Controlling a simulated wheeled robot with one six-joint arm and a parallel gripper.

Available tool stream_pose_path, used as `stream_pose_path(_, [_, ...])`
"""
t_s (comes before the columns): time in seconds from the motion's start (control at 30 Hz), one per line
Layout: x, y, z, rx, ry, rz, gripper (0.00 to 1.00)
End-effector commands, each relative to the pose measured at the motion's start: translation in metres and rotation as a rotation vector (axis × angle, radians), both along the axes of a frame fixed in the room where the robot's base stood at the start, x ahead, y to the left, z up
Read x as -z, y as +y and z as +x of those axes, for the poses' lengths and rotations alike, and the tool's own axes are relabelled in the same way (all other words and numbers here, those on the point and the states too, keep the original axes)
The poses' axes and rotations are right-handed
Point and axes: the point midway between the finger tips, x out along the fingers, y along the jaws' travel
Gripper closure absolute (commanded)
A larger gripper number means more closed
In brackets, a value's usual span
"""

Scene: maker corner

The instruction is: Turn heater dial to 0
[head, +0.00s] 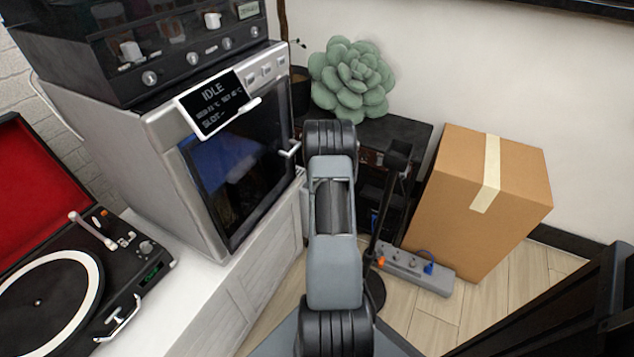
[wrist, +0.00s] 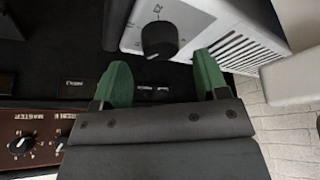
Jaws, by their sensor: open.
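The heater (wrist: 200,22) is a white box with a slotted grille, at the top of the wrist view. Its dial (wrist: 160,40) is a dark round knob with a small mark printed above it; I cannot read its setting. My gripper (wrist: 162,76) is open, with green fingertips apart on either side below the dial. The dial lies just beyond the gap between them, and nothing is held. In the head view my arm covers the middle, and I cannot make out the heater, dial or gripper there.
A brown panel with knobs (wrist: 35,143) is at lower left in the wrist view. In the head view, a cardboard box (head: 477,200) and power strip (head: 415,270) stand right of my arm. A cabinet with a printer-like machine (head: 225,150) and turntable (head: 75,290) are left.

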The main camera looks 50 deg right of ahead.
Motion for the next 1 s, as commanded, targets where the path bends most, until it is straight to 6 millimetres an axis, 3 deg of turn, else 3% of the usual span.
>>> stream_pose_path(0.03, [0.010,-0.001,0.002,-0.001,0.001,0.000,0.33])
stream_pose_path(0.23, [0.026,-0.005,0.009,-0.003,0.000,0.000,0.33])
stream_pose_path(0.67, [0.030,-0.006,0.011,-0.003,0.000,0.000,0.33])
stream_pose_path(1.0, [0.030,-0.006,0.011,-0.002,0.000,0.000,0.64])
